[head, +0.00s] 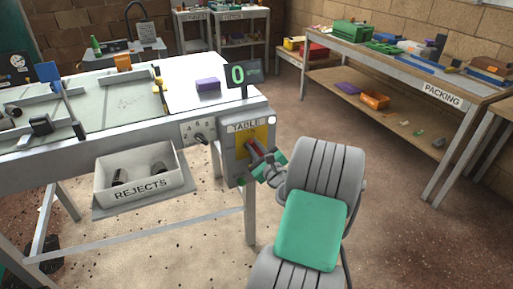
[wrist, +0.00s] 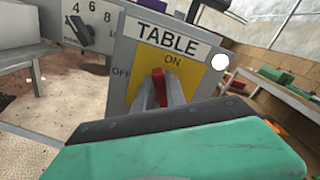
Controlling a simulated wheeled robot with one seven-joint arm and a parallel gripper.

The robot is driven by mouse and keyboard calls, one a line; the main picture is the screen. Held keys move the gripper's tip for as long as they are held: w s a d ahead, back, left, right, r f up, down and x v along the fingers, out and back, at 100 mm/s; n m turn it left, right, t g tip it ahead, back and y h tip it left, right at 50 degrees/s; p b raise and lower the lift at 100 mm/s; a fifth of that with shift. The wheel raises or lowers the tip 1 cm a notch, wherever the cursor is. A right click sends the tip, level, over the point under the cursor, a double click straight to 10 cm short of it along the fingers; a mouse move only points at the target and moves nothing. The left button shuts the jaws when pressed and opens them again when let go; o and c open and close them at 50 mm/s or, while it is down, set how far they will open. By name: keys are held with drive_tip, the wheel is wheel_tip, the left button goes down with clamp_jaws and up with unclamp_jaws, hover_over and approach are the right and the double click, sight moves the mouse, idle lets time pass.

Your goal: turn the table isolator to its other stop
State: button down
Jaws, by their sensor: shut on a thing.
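The table isolator is a grey box with a yellow plate (head: 262,134) under a "TABLE" label, on the bench's right end. The wrist view shows the yellow plate (wrist: 183,66) with "ON" at the top and "OFF" at the left. Its red handle (wrist: 158,84) stands roughly upright below "ON" in that view. The fingers hide its lower part, so its exact angle is hard to tell. My gripper (head: 257,156) is shut on the red handle, and the wrist view shows the fingers (wrist: 160,97) around it.
A numbered dial (head: 199,138) sits left of the isolator. A rejects bin (head: 140,181) hangs below it. The packing bench (head: 420,84) is at the right, with open floor between.

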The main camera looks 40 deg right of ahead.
drive_tip(key=n+b, duration=0.2)
drive_tip(key=n, duration=0.1)
drive_tip(key=a+f+n+b, duration=0.1)
drive_tip(key=n+b, duration=0.2)
drive_tip(key=n, duration=0.1)
drive_tip(key=f+n+b, duration=0.1)
drive_tip(key=n+b, duration=0.1)
drive_tip(key=n, duration=0.2)
drive_tip(key=shift+w+a+f, duration=0.15)
drive_tip(key=shift+w+f, duration=0.05)
drive_tip(key=shift+n, duration=0.5)
drive_tip(key=c, duration=1.4)
unclamp_jaws()
drive_tip(key=shift+o, duration=0.2)
drive_tip(key=v, duration=0.7)
drive_tip(key=shift+s, duration=0.4)
drive_tip(key=shift+s+a, duration=0.1)
